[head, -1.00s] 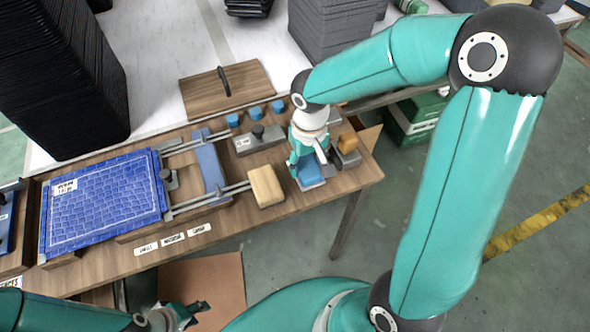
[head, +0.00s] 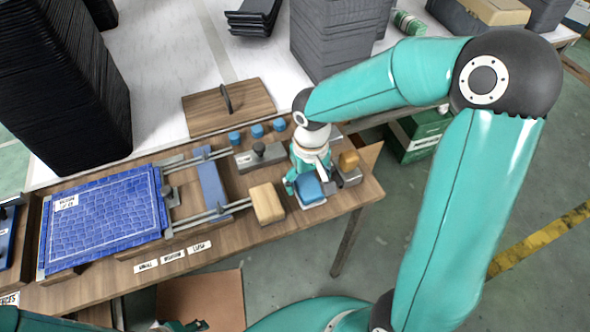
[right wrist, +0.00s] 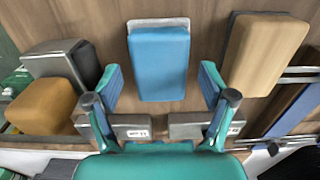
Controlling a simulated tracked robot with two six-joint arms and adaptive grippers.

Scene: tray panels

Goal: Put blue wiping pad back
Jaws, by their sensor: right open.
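The blue wiping pad (head: 309,188) lies on the wooden bench top near its right front end. In the right wrist view the pad (right wrist: 159,62) lies flat, ahead of the open fingers and roughly centred between them. My right gripper (head: 303,180) is just above the pad, open and empty. In the right wrist view its fingertips (right wrist: 160,82) stand apart on either side of the pad's near end, with gaps to both sides. My left gripper (head: 182,326) shows only as a dark piece at the bottom edge; its jaws cannot be made out.
A tan block (head: 267,203) lies left of the pad. A yellow-brown sponge-like block (head: 348,161) on a grey holder (head: 349,178) stands close on the right. Behind are a grey metal block (head: 258,157) and blue knobs (head: 257,131). A blue patterned panel (head: 105,210) fills the left.

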